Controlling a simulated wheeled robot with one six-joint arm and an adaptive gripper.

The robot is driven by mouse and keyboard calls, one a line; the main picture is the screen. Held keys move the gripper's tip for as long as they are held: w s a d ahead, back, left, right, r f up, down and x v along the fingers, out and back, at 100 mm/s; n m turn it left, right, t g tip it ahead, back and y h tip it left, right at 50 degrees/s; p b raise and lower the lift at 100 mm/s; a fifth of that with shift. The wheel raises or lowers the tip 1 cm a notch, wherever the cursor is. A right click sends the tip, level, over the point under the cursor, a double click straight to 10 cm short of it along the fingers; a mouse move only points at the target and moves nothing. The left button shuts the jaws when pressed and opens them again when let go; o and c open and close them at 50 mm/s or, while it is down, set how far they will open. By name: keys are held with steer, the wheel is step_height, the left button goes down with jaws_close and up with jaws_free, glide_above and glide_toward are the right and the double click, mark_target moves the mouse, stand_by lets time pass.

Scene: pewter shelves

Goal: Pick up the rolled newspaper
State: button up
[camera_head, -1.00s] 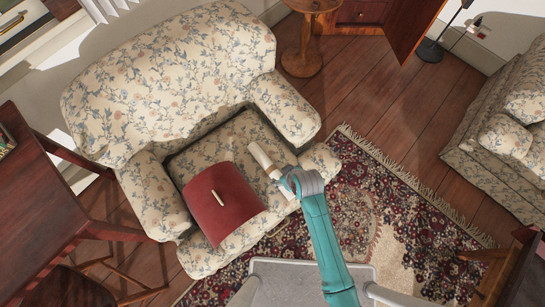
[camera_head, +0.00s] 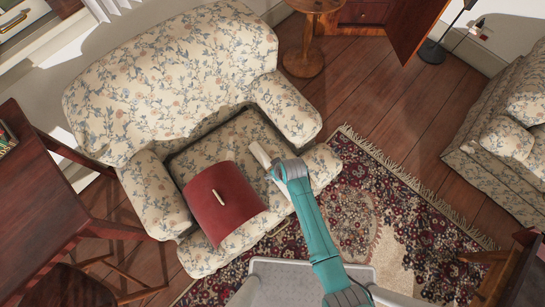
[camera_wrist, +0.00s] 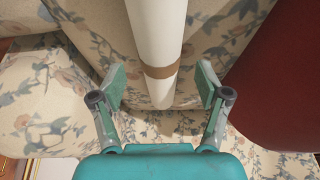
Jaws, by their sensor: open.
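The rolled newspaper (camera_head: 259,155) is a white roll on the floral armchair seat, its near end hidden by my arm in the head view. In the wrist view the rolled newspaper (camera_wrist: 157,35) runs upward from between my fingers, with a brown band near its lower end. My gripper (camera_wrist: 161,84) is open, with one finger on each side of the roll and a visible gap on both sides. Whether the roll is level with the fingertips or below them, I cannot tell. In the head view my gripper (camera_head: 277,171) is at the seat's right part.
The armchair's right armrest (camera_head: 287,108) rises close by. A round wooden table (camera_head: 303,62), a second floral seat (camera_head: 500,160) and a dark table (camera_head: 35,190) stand farther away.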

steer(key=shift+x, duration=1.5)
steer(key=c, duration=1.3)
steer(key=shift+c, duration=0.2)
steer(key=shift+r, duration=0.15)
